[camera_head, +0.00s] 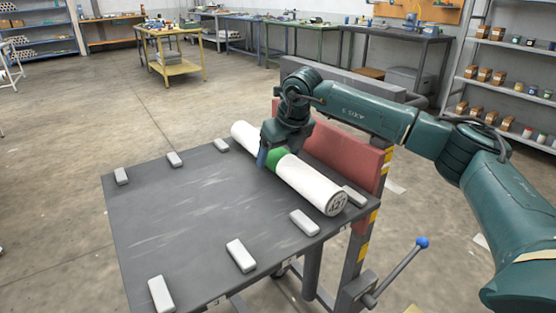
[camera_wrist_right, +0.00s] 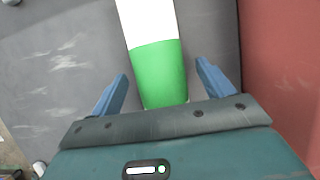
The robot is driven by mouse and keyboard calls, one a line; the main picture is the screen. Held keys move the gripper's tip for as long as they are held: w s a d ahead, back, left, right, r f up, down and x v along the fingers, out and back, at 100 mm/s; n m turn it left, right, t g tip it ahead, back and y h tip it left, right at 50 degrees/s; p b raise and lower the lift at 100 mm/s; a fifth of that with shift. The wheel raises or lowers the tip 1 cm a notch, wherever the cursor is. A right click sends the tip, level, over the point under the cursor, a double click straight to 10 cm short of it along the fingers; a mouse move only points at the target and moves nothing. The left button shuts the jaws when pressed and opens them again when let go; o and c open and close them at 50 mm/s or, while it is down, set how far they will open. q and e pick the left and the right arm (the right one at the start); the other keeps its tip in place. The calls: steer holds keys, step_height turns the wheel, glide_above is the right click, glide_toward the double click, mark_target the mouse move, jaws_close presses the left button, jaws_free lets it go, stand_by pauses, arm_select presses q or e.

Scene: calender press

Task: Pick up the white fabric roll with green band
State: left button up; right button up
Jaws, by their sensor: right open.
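The white fabric roll (camera_head: 311,185) lies on the dark table top, along the red panel, with a green band (camera_head: 277,157) around its middle. My right gripper (camera_head: 270,158) is above the roll at the green band, pointing down. In the right wrist view the roll's white part (camera_wrist_right: 148,20) and green band (camera_wrist_right: 158,75) lie between the two blue fingers (camera_wrist_right: 162,90), which are open with a gap on each side. The near end of the roll shows a printed label. My left gripper is not in view.
The dark table (camera_head: 185,225) carries several light grey blocks, such as one at the front (camera_head: 241,255) and one by the roll's near end (camera_head: 304,222). The red panel (camera_head: 345,152) stands close behind the roll. A blue-knobbed lever (camera_head: 400,268) sticks out at the right. The table's middle is clear.

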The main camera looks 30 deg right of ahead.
steer(key=shift+w+f, duration=0.1)
steer(key=shift+f, duration=0.05)
steer(key=c, duration=1.3)
